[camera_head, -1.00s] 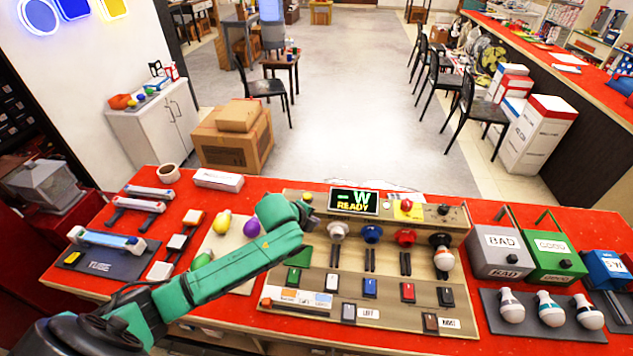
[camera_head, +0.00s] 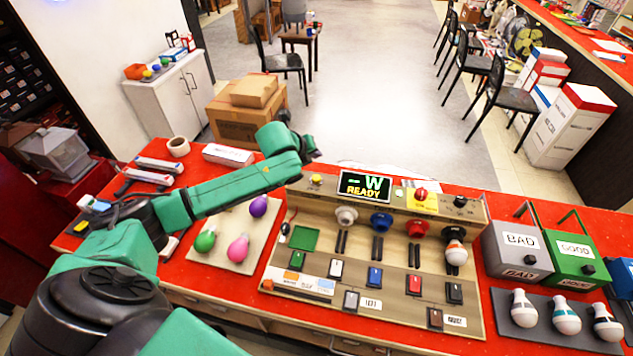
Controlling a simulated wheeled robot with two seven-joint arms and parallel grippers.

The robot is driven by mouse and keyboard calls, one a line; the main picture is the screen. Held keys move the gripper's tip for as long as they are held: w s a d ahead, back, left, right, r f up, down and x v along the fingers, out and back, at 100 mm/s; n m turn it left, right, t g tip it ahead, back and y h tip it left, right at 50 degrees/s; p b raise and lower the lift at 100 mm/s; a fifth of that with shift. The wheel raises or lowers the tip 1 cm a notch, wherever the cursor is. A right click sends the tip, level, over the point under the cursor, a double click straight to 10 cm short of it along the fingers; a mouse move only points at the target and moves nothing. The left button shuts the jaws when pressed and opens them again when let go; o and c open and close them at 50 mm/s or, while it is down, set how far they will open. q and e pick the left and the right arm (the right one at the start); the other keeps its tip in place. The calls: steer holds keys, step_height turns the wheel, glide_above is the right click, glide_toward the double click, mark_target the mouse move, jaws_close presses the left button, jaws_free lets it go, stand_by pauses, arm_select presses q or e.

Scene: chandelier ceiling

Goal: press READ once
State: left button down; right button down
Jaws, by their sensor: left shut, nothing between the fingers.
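The test board (camera_head: 285,268) lies on the red counter, with a dark display (camera_head: 365,186) that reads "-W READY". A small yellow button (camera_head: 316,180) sits left of the display. A red button (camera_head: 421,193) on a yellow plate sits right of it. I cannot read a READ label on either. My left gripper (camera_head: 312,150) is shut and empty, above and behind the yellow button in the picture, apart from it. My right gripper is not in view.
The board holds several sockets and switches, with a striped bulb (camera_head: 456,252) in the right socket. Coloured bulbs lie on a pale mat (camera_head: 222,262) to the left. A grey BAD box (camera_head: 517,252) and a green GOOD box (camera_head: 572,258) stand at right.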

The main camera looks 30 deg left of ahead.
arm_select(q)
steer(key=b, duration=0.4)
glide_above(315, 180)
step_height(315, 180, down, 5)
steer(key=shift+s+r, duration=0.1)
steer(key=shift+r, duration=0.1)
steer(key=shift+f, duration=0.95)
stand_by(0.7)
steer(key=shift+f, duration=0.35)
